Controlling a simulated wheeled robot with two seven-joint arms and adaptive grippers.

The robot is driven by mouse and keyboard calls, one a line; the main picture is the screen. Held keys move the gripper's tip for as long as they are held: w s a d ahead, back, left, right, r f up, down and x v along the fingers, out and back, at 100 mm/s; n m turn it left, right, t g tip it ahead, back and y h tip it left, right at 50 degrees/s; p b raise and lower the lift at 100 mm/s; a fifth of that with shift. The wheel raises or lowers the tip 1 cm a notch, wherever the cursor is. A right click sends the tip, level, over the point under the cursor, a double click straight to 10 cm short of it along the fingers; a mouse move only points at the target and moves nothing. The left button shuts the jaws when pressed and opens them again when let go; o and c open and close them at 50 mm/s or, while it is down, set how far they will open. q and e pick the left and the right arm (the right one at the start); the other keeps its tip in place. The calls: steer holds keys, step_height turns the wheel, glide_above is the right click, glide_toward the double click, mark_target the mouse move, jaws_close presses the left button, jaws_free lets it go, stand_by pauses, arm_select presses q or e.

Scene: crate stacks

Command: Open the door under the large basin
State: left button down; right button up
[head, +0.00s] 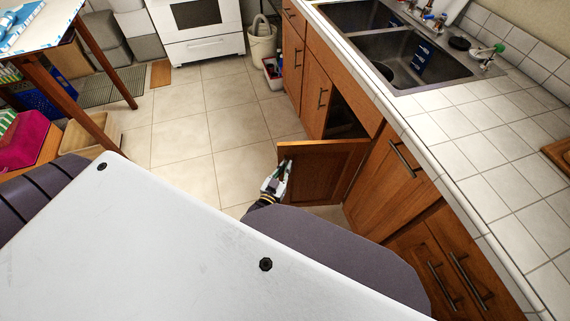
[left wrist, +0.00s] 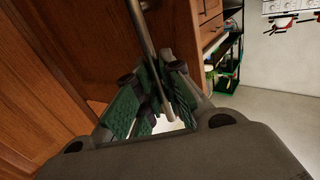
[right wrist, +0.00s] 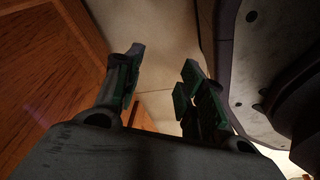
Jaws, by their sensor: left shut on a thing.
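The wooden door (head: 325,168) under the large basin (head: 415,62) stands swung out from the cabinet, with a dark opening (head: 343,122) beside it. My left gripper (head: 283,170) is at the door's outer edge. In the left wrist view, my left gripper (left wrist: 165,100) is shut on the door's metal bar handle (left wrist: 147,30). In the right wrist view, my right gripper (right wrist: 155,85) is open and empty, with a wooden panel (right wrist: 50,60) to its left. I do not make out the right gripper in the head view.
The tiled counter (head: 490,130) runs along the right above more cabinets with bar handles. A white oven (head: 200,28) stands at the back, near a bucket (head: 262,42). A table (head: 40,25) is at the left. The tiled floor (head: 190,125) between is clear.

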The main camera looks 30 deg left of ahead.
arm_select(q)
steer(key=shift+s+d+p, duration=0.45)
steer(key=shift+s+d, duration=0.55)
arm_select(e)
steer(key=shift+s+d+f, duration=0.35)
steer(key=shift+s+d, duration=0.3)
steer(key=shift+s, duration=0.05)
arm_select(q)
steer(key=c, duration=1.5)
jaws_free()
arm_select(e)
steer(key=shift+s, duration=0.3)
arm_select(q)
steer(key=shift+a, duration=0.1)
steer(key=shift+s+d, duration=0.15)
steer(key=shift+s, duration=2.85)
steer(key=shift+s+d, duration=0.15)
steer(key=shift+s, duration=2.85)
